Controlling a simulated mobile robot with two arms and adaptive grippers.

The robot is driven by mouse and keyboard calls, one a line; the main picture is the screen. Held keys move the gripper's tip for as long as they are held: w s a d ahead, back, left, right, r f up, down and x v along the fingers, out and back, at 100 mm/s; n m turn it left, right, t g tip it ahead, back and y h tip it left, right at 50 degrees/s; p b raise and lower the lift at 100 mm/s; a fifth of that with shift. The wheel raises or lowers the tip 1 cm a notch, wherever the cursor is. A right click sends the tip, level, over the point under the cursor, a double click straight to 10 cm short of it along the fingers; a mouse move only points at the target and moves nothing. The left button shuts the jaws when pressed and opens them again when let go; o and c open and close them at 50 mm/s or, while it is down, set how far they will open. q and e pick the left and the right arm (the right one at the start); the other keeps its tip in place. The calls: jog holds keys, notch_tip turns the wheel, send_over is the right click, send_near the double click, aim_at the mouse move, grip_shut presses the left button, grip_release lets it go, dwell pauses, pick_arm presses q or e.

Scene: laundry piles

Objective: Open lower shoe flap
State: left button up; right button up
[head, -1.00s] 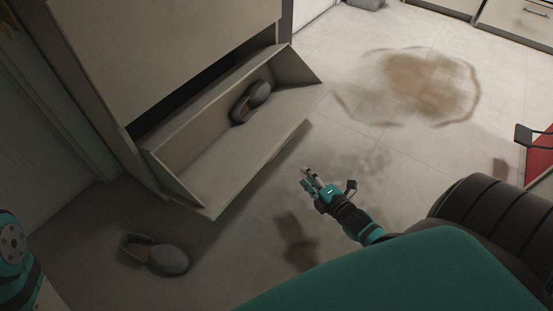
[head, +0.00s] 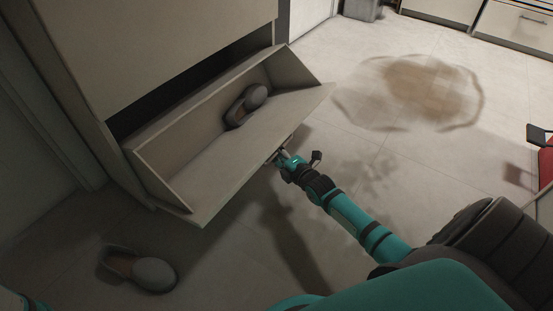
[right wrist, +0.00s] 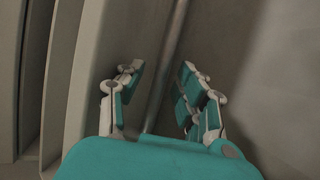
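The lower shoe flap (head: 235,160) of the cabinet is tilted open, with its inside showing. One grey shoe (head: 256,97) lies in it. My right gripper (head: 278,157) is at the outer side of the flap's front edge, right of its middle. In the right wrist view, a thin metal bar handle (right wrist: 166,75) runs between the two fingers of my right gripper (right wrist: 161,72). The fingers are apart, one on each side of the bar, with gaps visible. My left gripper is not in view.
A second grey shoe (head: 140,269) lies on the floor in front of the cabinet (head: 165,45). A brown stain (head: 410,90) marks the open floor to the right. A red object (head: 545,165) stands at the right edge. A grey bin (head: 361,8) is at the back.

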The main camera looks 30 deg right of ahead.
jog(key=shift+w, duration=0.45)
grip_shut()
